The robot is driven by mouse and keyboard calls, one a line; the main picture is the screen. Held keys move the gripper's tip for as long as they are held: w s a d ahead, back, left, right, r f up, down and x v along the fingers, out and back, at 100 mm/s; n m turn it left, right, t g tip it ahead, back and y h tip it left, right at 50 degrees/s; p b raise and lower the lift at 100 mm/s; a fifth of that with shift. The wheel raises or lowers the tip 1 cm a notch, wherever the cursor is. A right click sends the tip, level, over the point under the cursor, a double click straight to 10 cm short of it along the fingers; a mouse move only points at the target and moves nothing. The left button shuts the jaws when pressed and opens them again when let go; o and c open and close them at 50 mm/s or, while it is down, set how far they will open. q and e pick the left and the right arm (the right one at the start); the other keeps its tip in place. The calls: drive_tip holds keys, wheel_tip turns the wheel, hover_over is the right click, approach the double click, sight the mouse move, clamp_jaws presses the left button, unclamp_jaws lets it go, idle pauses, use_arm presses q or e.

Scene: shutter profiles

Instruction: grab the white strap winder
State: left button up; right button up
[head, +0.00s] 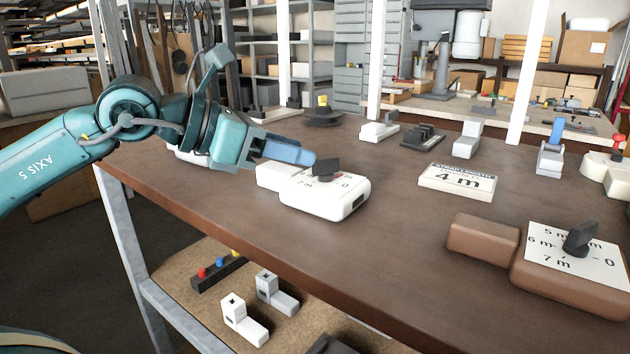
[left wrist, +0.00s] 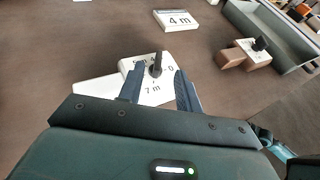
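The white strap winder (head: 335,200) lies on the brown table, a rounded white body with printed metre marks, a black knob on top and a smaller white block at its left. My left gripper (head: 312,160) is just above and beside the knob, reaching in from the left. In the left wrist view the winder (left wrist: 150,94) lies ahead of my left gripper (left wrist: 160,82), whose two fingers are apart with the dark knob between or just beyond them. I see no contact. The fingertips' exact height over the winder is unclear. My right gripper is not in view.
A similar brown winder (head: 570,282) sits at the table's right front. A white "4 m" block (head: 457,182) lies between them. Several small devices stand along the back. The table (head: 400,235) is clear in front of the white winder. A lower shelf holds white brackets (head: 245,320).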

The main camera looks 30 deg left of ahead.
sight(319, 160)
use_arm(q)
drive_tip(key=p+x, duration=0.1)
drive_tip(key=x, duration=0.4)
drive_tip(key=shift+w+f, duration=0.1)
drive_tip(key=shift+f, duration=0.15)
drive_tip(key=shift+a, duration=0.1)
clamp_jaws()
idle(1.1)
